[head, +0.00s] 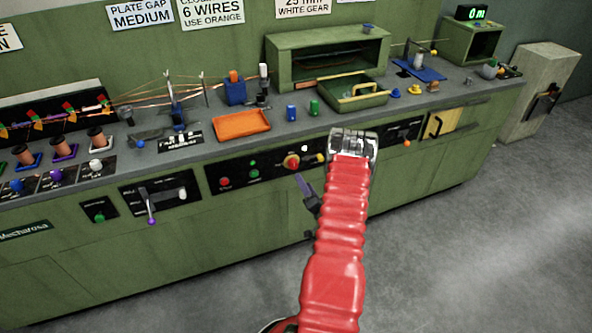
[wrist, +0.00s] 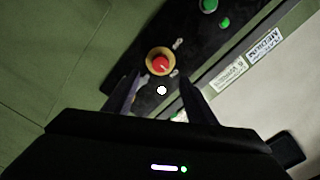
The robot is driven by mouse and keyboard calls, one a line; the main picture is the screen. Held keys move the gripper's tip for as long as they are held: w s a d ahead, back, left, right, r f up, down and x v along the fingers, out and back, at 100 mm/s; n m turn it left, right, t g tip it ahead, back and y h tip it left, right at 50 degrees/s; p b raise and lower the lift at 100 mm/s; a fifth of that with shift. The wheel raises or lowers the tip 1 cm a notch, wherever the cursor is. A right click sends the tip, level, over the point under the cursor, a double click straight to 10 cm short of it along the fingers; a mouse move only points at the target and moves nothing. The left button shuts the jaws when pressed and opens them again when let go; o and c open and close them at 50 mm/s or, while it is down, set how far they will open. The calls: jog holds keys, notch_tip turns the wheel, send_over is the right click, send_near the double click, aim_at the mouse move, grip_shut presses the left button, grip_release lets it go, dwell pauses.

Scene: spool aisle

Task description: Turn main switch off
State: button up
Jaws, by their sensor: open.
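The main switch appears to be the red knob on a yellow round plate (head: 291,162), on the black control panel (head: 213,173) of the green bench front. In the wrist view the red knob (wrist: 159,63) lies just ahead of my fingertips, roughly centred between them. My gripper (head: 300,180) is just in front of the panel, below and slightly right of the knob in the head view. In the wrist view my gripper (wrist: 160,76) is open, with nothing between its fingers. I cannot tell whether a finger touches the knob.
On the same panel are a red button (head: 224,182), green buttons (head: 254,173) and a small white light (head: 304,148). A purple-handled lever (head: 151,218) sticks out to the left. An orange tray (head: 242,125) sits on the bench above. The floor (head: 460,240) at right is clear.

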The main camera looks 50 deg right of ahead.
aim_at(295, 167)
jog(key=x, duration=0.9)
jog(key=shift+w+d, duration=0.15)
jog(key=shift+w, duration=0.2)
jog(key=shift+c, duration=0.6)
jog(key=shift+s, duration=0.1)
jog(key=c, duration=0.9)
